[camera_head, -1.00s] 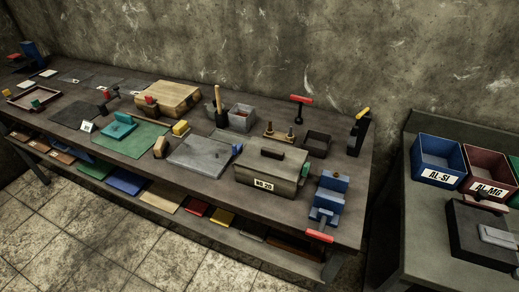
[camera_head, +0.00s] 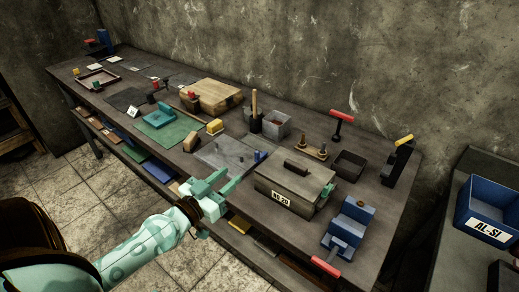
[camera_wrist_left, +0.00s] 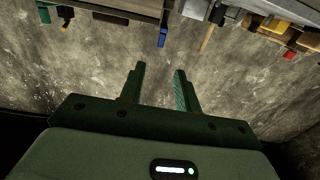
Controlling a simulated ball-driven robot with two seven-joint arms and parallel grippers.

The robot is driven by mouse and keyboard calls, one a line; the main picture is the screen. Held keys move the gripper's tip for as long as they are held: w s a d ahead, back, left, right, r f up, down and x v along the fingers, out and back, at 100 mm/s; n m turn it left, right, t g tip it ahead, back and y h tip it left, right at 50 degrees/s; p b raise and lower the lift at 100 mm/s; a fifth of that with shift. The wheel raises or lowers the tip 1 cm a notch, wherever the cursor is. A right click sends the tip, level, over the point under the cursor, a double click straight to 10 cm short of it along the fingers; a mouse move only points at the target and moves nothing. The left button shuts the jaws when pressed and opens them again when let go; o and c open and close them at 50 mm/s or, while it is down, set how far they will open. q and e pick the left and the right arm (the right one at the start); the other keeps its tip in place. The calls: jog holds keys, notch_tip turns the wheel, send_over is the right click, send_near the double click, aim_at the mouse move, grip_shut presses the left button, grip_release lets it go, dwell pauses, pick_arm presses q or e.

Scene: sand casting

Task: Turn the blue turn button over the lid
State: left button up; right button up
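A box labelled NE 20 (camera_head: 280,200) stands near the right end of the long workbench. Its flat lid (camera_head: 312,181) lies on top and has a dark bar handle (camera_head: 296,168). The small blue turn button (camera_head: 259,156) stands up at the box's left end; it also shows in the left wrist view (camera_wrist_left: 162,38). A green turn button (camera_head: 326,193) is at the right end. My left gripper (camera_head: 229,180) is open and empty, in front of and left of the box, apart from the blue button. My right gripper is not in view.
A grey plate (camera_head: 222,155) lies left of the box. A blue vise (camera_head: 347,228) with a red handle stands to its right. A mallet pot (camera_head: 254,121), a grey bin (camera_head: 277,123) and a dark tray (camera_head: 348,166) stand behind.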

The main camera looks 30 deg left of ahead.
aim_at(256, 154)
pick_arm(q)
jog(key=w, duration=0.8)
jog(key=w+p, duration=0.1)
jog(key=w, duration=0.3)
jog(key=shift+w+d, duration=0.4)
grip_shut()
